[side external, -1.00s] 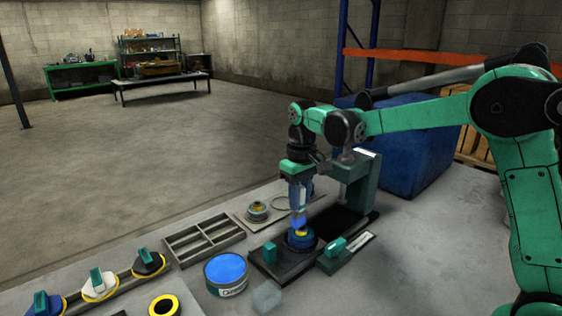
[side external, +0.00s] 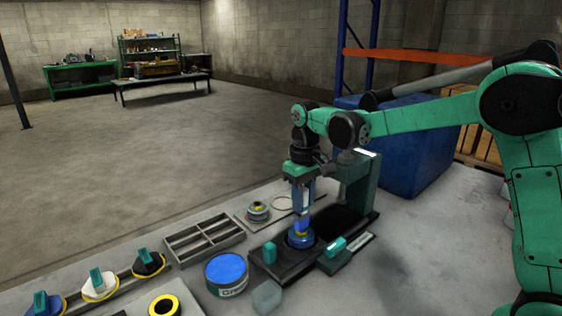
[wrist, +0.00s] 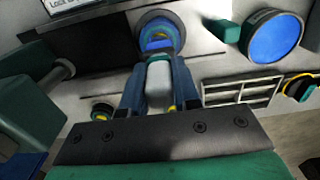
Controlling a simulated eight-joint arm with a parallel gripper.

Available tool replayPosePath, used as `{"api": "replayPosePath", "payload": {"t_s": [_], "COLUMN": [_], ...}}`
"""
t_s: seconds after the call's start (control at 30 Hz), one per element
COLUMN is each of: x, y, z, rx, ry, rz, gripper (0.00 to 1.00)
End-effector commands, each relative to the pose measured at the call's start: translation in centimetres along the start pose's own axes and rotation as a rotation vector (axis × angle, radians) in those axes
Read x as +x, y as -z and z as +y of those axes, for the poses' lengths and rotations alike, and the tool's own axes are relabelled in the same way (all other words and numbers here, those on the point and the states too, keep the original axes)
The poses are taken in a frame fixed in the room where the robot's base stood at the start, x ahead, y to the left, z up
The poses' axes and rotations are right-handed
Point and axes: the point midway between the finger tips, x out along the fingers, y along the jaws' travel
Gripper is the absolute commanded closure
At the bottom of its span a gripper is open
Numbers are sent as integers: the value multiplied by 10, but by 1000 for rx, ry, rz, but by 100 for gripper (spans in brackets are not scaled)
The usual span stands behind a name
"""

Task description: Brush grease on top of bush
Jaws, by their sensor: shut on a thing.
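My gripper (side external: 301,208) points down above the press stand and is shut on a brush, whose pale grey handle (wrist: 158,82) shows between the blue fingers in the wrist view. The brush's lower end reaches the bush, and blue shows there. I cannot tell exactly where bristles meet the bush. The bush (side external: 301,240) is a round part with a dark blue rim on the black base. It also shows in the wrist view (wrist: 160,28), partly hidden by the brush. The grease tin (side external: 226,272) is open, filled with blue grease, left of the base.
The green press column (side external: 358,185) stands close behind the gripper to the right. A grey divided tray (side external: 203,238) lies to the left. A flanged part (side external: 257,212) sits on a plate behind. Several coloured parts with green handles (side external: 98,284) line the front left.

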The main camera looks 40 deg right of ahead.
Motion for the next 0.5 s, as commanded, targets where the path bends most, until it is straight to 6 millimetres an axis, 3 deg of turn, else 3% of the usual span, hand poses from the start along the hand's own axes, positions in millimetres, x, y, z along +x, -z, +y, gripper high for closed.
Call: {"api": "replayPosePath", "payload": {"t_s": [0.5], "x": [0], "y": [8], "z": [0], "rx": [0], "ry": [0], "rz": [1], "gripper": [100]}}
